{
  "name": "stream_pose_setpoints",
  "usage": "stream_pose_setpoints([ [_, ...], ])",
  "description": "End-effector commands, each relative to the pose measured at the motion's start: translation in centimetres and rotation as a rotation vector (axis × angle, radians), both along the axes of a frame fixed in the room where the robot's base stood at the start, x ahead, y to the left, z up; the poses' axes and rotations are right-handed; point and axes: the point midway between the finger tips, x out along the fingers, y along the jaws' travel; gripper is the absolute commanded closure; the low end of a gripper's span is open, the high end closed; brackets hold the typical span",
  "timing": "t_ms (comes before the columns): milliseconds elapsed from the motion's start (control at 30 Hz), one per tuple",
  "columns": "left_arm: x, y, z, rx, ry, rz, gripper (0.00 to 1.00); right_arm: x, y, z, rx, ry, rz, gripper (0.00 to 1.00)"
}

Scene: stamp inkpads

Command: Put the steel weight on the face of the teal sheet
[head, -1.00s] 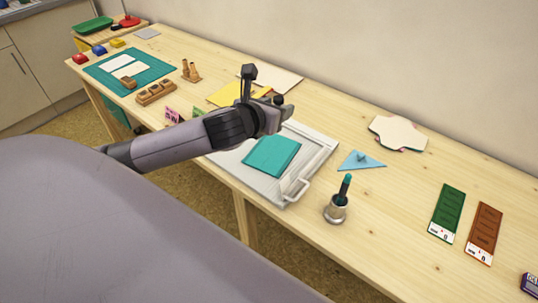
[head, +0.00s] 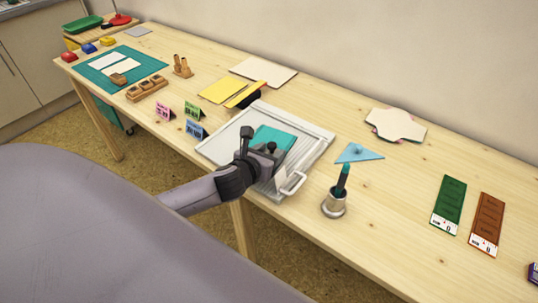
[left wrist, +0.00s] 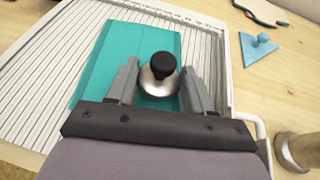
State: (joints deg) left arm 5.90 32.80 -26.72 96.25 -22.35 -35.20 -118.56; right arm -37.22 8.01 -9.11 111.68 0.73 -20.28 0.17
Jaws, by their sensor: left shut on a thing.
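The teal sheet (head: 272,134) lies on the grey ribbed tray, partly hidden by my left gripper in the head view; it also shows in the left wrist view (left wrist: 105,60). My left gripper (head: 270,153) is low over the sheet. It is shut on the steel weight (left wrist: 158,84), a round shiny body with a black knob, between the two fingers (left wrist: 160,80). The weight appears upright against the teal face. I cannot tell whether its base touches the sheet. My right gripper is not in view.
The tray (head: 318,150) has a raised rim and a handle (head: 293,184). Small coloured cards (head: 195,130) stand left.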

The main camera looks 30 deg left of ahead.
Motion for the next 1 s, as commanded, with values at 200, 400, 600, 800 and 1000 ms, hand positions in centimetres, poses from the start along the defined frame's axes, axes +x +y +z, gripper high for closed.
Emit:
stream_pose_setpoints([
  [200,0.0,0.0,-0.2,0.0,0.003,0.001,0.42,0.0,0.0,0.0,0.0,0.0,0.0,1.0],
  [400,0.0,0.1,-0.2,0.0,0.003,0.001,0.23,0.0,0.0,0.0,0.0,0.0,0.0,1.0],
  [600,-0.2,0.0,-0.1,0.001,0.003,0.001,0.23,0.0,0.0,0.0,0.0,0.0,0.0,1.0],
  [800,-1.8,-0.1,0.6,0.004,0.003,-0.001,0.23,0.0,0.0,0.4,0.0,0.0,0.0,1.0],
  [1000,-4.9,-0.3,1.9,0.003,0.003,-0.001,0.23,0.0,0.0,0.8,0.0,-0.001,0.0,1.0],
])
